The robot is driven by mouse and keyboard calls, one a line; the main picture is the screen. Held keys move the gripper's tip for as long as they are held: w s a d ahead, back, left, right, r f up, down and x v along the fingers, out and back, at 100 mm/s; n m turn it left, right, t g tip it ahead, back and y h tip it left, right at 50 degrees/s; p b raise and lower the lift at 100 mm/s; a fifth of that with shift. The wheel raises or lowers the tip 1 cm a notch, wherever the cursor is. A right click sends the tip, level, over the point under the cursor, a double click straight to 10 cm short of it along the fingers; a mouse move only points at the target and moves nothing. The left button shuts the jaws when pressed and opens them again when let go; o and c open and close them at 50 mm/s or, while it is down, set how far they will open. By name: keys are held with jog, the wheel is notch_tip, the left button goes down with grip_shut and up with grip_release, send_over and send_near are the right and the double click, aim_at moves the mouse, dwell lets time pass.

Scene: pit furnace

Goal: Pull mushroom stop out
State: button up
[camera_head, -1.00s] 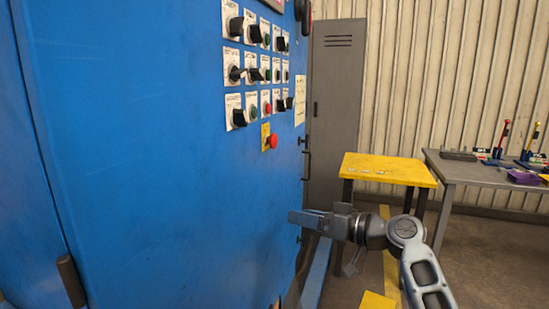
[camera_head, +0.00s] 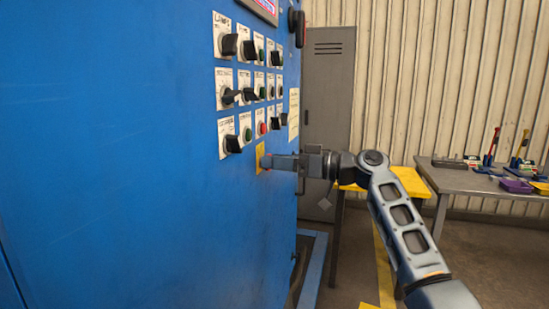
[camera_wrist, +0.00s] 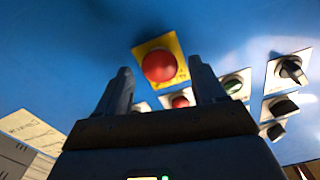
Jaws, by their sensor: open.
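The mushroom stop (camera_wrist: 159,66) is a round red button on a yellow plate (camera_wrist: 174,46) on the blue cabinet. In the wrist view it lies beyond and between the two fingertips of my gripper (camera_wrist: 160,78), with blue panel visible between it and each finger. In the head view the gripper (camera_head: 272,161) is level with the yellow plate (camera_head: 260,157), and the fingers largely hide the red button (camera_head: 266,161). My gripper is open and empty. I cannot tell whether the fingers touch the button.
Rows of black knobs and small buttons (camera_head: 247,133) sit above the stop on the blue cabinet (camera_head: 130,160). A grey locker (camera_head: 328,90), a yellow table (camera_head: 408,180) and a grey workbench (camera_head: 460,180) with tools stand behind.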

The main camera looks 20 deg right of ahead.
jog(key=shift+w+a, duration=0.3)
jog(key=shift+a, duration=0.2)
grip_shut()
dwell(0.4)
